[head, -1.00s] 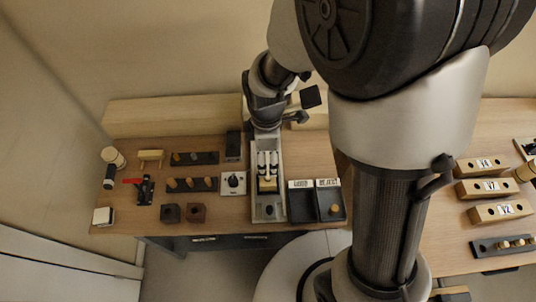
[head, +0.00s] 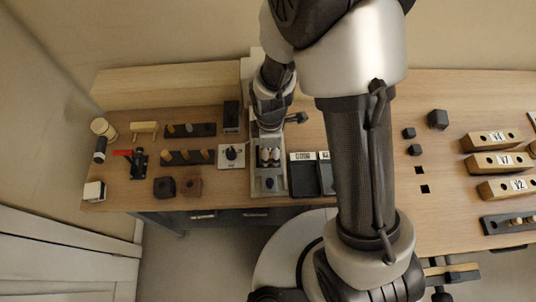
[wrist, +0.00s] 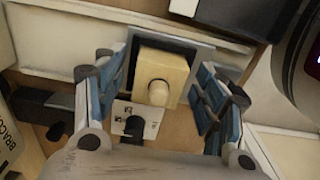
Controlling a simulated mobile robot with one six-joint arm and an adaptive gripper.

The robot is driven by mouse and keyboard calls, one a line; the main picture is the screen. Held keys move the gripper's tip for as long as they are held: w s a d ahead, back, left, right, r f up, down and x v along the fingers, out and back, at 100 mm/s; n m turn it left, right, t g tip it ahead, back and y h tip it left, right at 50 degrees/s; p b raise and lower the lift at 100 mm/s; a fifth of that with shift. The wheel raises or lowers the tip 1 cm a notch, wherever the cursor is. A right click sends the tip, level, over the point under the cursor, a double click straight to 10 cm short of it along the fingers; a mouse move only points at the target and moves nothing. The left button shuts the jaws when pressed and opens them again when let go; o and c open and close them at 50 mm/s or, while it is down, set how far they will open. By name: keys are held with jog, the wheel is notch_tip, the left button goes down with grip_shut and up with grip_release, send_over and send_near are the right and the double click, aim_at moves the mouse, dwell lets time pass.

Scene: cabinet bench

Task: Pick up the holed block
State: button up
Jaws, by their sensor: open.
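A pale wooden block (wrist: 170,67) with a round feature on its face shows between my fingers in the wrist view; I cannot tell whether that feature is a hole or a peg end. My gripper (wrist: 158,82) is open, with one blue-padded finger on each side of the block and visible gaps to it. In the head view my gripper (head: 269,152) points down over the long light tray (head: 268,195). The block is mostly hidden there.
A switch plate (head: 232,156) is just left of the tray, and dark bins (head: 304,180) are just right. Peg racks (head: 188,157) stand further left. Labelled wooden blocks (head: 495,163) lie at the far right. Bare bench lies between the small dark cubes and the labelled blocks.

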jog(key=shift+f, duration=0.15)
jog(key=c, duration=1.1)
